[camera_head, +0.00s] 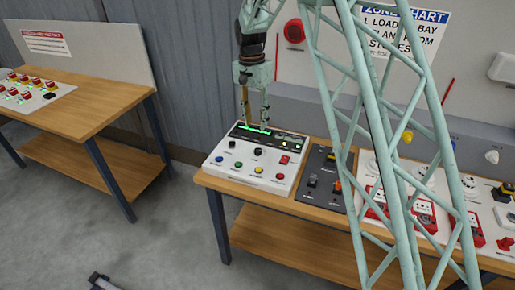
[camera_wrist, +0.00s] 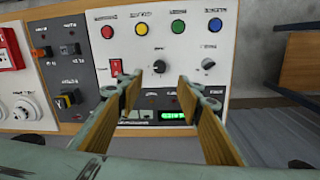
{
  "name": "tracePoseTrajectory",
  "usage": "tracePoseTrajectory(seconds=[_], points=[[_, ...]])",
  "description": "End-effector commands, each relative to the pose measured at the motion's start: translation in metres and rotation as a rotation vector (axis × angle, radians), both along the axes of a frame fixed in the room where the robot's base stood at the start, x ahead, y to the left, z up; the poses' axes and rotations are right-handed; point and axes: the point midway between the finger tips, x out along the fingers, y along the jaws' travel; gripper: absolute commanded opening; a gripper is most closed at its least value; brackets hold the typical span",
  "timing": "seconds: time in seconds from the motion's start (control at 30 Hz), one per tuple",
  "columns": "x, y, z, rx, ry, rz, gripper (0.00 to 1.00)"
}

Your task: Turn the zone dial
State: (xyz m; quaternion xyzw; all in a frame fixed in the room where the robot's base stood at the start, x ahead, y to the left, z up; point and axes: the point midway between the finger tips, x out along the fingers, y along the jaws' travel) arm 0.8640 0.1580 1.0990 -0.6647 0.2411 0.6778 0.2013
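A white control panel (camera_head: 252,180) sits at the left end of the wooden bench. It carries two black dials: one near the middle (camera_head: 257,152), also in the wrist view (camera_wrist: 160,66), and one toward its left (camera_head: 230,144), at right in the wrist view (camera_wrist: 208,63). Their labels are too blurred to read, so I cannot tell which is the zone dial. My gripper (camera_head: 255,114) points down above the panel's display edge. In the wrist view my gripper (camera_wrist: 158,86) is open and empty, its fingers apart, with the middle dial just beyond the gap.
The panel has a row of coloured buttons, a red rocker switch (camera_head: 284,159) and a lit green display (camera_head: 253,127). A dark switch panel (camera_head: 320,187) adjoins it. A wall (camera_head: 180,100) stands behind; another table (camera_head: 85,115) is at left, with floor between.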

Motion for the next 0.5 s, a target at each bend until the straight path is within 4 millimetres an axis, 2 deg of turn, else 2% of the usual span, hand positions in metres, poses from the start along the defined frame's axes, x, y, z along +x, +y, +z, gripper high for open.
tracePoseTrajectory(seconds=[0.27, 0.5], points=[[0.0, 0.0, -0.003, 0.0, 0.0, 0.0, 0.33], [-0.001, -0.001, -0.017, 0.0, 0.0, 0.0, 0.33]])
